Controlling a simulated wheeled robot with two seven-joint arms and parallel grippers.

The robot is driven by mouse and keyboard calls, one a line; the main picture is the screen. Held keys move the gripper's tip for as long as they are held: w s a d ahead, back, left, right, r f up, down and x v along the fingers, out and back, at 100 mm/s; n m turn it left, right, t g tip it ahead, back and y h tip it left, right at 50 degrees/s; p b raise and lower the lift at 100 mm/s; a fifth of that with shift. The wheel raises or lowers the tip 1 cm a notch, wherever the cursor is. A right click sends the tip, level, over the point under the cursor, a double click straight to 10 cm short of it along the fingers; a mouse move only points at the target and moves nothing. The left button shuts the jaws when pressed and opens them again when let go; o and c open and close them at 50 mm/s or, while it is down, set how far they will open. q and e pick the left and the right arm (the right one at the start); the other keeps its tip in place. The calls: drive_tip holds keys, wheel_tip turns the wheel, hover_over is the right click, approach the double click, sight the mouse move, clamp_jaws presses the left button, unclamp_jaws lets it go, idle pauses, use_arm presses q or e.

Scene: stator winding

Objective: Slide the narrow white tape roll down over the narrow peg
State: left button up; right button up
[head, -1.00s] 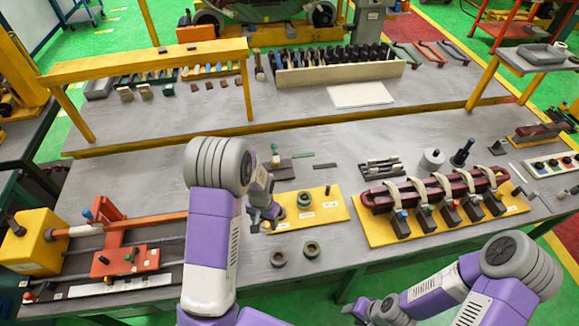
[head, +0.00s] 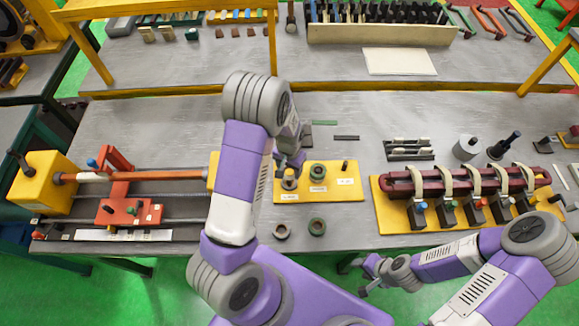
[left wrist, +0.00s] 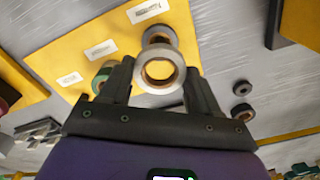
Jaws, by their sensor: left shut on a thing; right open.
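My left gripper (head: 290,168) is shut on a pale tape roll (left wrist: 160,70) with a brown core, over the left part of the yellow board (head: 350,193). In the left wrist view my left gripper (left wrist: 158,82) has one finger on each side of the roll. A second pale ring (left wrist: 159,35) shows just beyond it, partly hidden by the held roll. A green roll (head: 318,170) sits at the board's middle place, and a bare peg (head: 345,166) stands at the right. The labels are unreadable. My right gripper (head: 371,271) is open and empty, off the table's front edge.
A red-and-yellow winding device (head: 130,210) stands at left. A yellow fixture with a dark red part (head: 465,182) is at right.

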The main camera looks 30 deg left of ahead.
use_arm(q)
drive_tip(key=shift+f+b, duration=1.7)
drive_tip(key=shift+f, duration=0.65)
drive_tip(key=o, duration=1.1)
wheel_tip(320, 180, up, 8)
drive_tip(key=shift+f, duration=0.2)
